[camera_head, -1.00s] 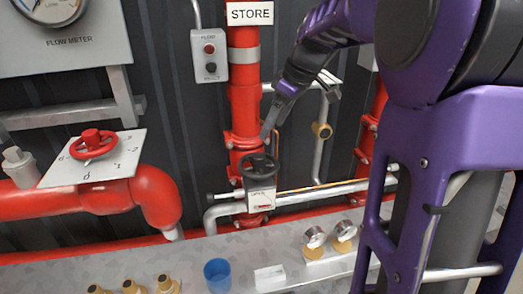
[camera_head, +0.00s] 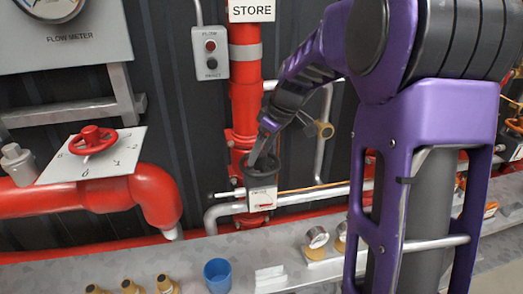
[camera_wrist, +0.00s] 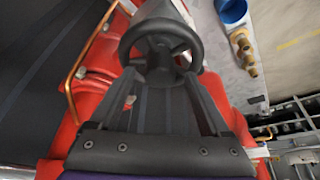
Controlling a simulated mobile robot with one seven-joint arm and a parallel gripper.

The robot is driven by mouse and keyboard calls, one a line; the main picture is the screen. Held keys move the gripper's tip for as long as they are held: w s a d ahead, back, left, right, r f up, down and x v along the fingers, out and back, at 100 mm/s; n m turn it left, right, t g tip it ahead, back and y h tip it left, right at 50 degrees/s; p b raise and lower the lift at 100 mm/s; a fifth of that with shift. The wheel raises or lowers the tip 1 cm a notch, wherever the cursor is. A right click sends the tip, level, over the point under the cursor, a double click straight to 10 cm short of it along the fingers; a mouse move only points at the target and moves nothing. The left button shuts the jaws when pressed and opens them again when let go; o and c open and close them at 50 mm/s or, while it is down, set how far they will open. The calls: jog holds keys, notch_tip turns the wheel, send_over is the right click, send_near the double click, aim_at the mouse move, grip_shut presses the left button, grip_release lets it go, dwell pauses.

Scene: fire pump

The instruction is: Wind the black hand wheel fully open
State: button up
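The black hand wheel (camera_head: 265,167) sits on a valve with a white label plate (camera_head: 262,199), on the red upright pipe marked STORE. In the wrist view the wheel (camera_wrist: 161,42) shows its round rim and central hub just beyond my fingers. My gripper (camera_head: 254,160) has come down to the wheel from the upper right. In the wrist view the two dark fingers of my gripper (camera_wrist: 160,82) are apart, with a gap between them, and their tips reach the near rim.
A red hand wheel (camera_head: 93,140) stands on a numbered plate at the left. A silver horizontal pipe (camera_head: 310,194) runs below the black wheel. A blue cup (camera_head: 217,275), brass fittings (camera_head: 130,287) and small gauges (camera_head: 317,238) stand on the grey ledge.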

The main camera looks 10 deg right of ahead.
grip_shut()
dwell(0.6)
